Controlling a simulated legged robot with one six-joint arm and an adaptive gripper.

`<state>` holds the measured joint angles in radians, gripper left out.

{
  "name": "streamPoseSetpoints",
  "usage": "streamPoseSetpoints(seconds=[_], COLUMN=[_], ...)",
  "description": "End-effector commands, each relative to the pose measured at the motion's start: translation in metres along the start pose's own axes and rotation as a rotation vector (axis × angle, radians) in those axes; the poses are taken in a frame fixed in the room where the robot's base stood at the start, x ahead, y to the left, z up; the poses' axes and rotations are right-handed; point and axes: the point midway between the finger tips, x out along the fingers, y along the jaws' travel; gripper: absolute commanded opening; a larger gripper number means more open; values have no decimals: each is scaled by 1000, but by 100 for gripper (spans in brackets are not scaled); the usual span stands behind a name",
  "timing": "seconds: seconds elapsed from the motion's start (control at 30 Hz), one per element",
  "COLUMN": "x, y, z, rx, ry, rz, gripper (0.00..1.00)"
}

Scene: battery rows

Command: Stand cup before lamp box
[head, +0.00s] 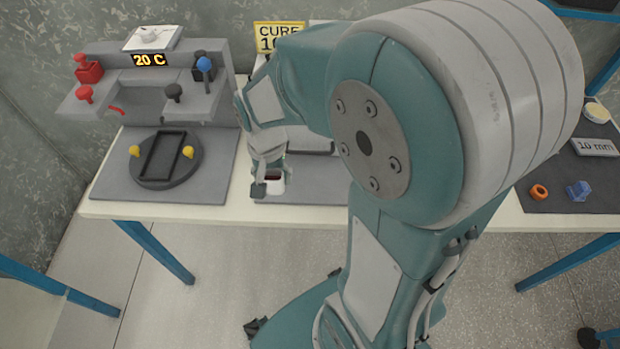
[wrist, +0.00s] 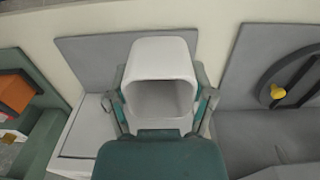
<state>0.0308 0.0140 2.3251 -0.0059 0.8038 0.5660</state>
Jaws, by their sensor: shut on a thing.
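My gripper (head: 268,180) is shut on a small white cup (head: 276,187), near the front left corner of a grey mat (head: 315,195).
A yellow "CURE" sign (head: 278,37) stands at the back. To the left are a grey machine reading 20 C (head: 150,60) and a dark round turntable (head: 166,160) with yellow knobs. A dark mat (head: 560,200) with small parts lies right. The table's front edge is close to the cup.

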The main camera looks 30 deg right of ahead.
Motion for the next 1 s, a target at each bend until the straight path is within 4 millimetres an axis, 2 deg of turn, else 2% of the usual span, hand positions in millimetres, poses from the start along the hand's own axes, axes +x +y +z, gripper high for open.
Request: streamPoseSetpoints(seconds=[0.03, 0.23, 0.4, 0.5, 0.67, 0.83, 1.0], x=[6, 25, 56, 68, 80, 105, 113], y=[10, 40, 52, 57, 63, 64, 65], z=[-10, -45, -61, -69, -76, -78, -79], rx=[10, 10, 6, 4, 4, 1, 1], ry=[-5, -6, -7, -4, -3, -5, -1], rz=[1, -3, 0, -1, 0, -1, -3], gripper=[38, 38, 38, 38, 38, 38, 38])
